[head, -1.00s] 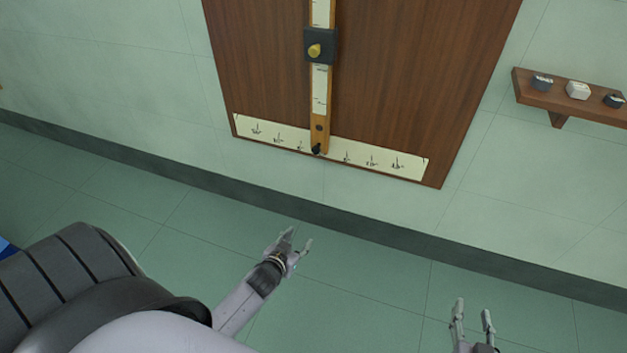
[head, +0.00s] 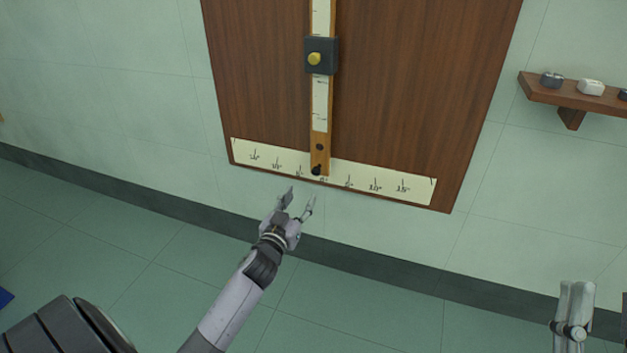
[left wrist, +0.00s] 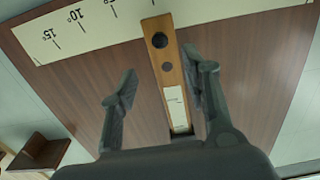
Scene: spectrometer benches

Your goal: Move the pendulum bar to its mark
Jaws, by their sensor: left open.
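The pendulum bar (head: 320,139) is a wooden strip with white scale strips, hanging about upright on the brown board. A dark block with a yellow knob (head: 315,58) sits on it. Its lower end, with a small black peg, lies over the middle of the white angle scale (head: 405,189), near the 0 mark. My left gripper (head: 299,194) is open and empty, just below and left of the bar's end. In the left wrist view the bar (left wrist: 169,72) appears between the open fingers (left wrist: 160,65), nearer the right one. My right gripper (head: 575,290) is at the lower right.
The brown board (head: 420,90) is on a pale green tiled wall. A small wooden shelf (head: 572,115) with several small items juts out at the right. It also shows in the left wrist view (left wrist: 40,153).

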